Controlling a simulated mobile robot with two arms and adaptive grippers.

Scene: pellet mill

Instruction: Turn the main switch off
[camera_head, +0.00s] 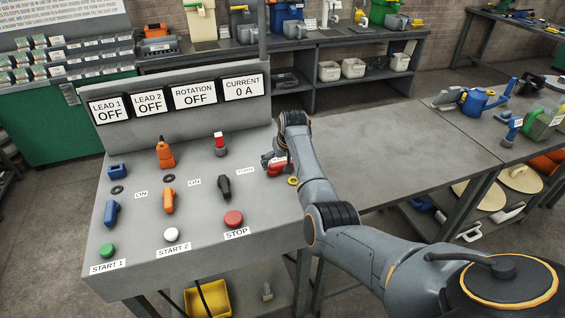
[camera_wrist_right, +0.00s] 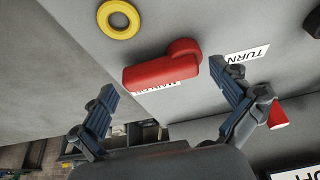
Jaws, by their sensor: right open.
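The main switch has a red handle (camera_wrist_right: 162,66) and sits on the grey control panel. In the head view the red handle (camera_head: 278,167) is at the panel's right edge, partly hidden by my right arm. A yellow ring (camera_wrist_right: 119,19) lies beside it, with a partly covered white label by the handle. My right gripper (camera_wrist_right: 162,78) is open, its two blue-padded fingers on either side of the handle's near side in the wrist view. I see no clear contact. In the head view the right gripper (camera_head: 272,158) is small and near the handle. My left gripper is not in view.
The panel carries blue (camera_head: 112,214), orange (camera_head: 168,200) and black (camera_head: 224,188) switches, plus green, white and red buttons. Displays above read OFF, OFF, OFF and 0 A. A bare grey table (camera_head: 395,155) stands to the right. A red-topped item (camera_wrist_right: 277,113) is near the right finger.

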